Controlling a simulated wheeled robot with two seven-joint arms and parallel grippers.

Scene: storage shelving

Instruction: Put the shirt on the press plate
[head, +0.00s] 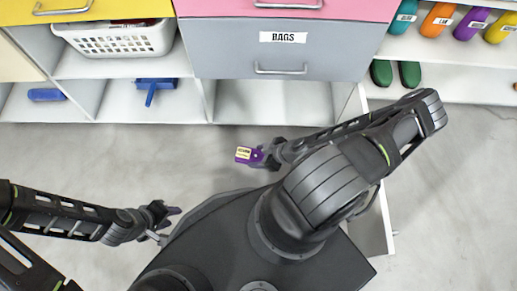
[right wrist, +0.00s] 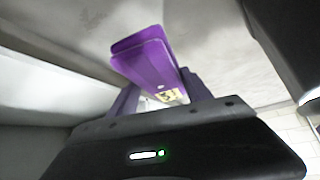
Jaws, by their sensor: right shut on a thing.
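I see no shirt and no press plate in either view. My right gripper (head: 258,155) is low in front of the shelving in the head view. It is shut on a small purple item with a pale yellow label (head: 244,154). In the right wrist view the purple item (right wrist: 147,58) sticks out beyond the fingers, its label (right wrist: 172,97) near them. The label's text is too small to read. My left gripper (head: 172,211) is at the lower left over the floor, with a purple fingertip showing. Whether it is open is unclear.
A grey drawer marked BAGS (head: 330,50) is closed above an empty cubby (head: 272,102). A white basket (head: 122,42), blue items (head: 155,88), green shoes (head: 410,74) and labelled coloured bottles (head: 438,20) stand on shelves. A pulled-out white drawer (head: 384,222) lies beside my right arm.

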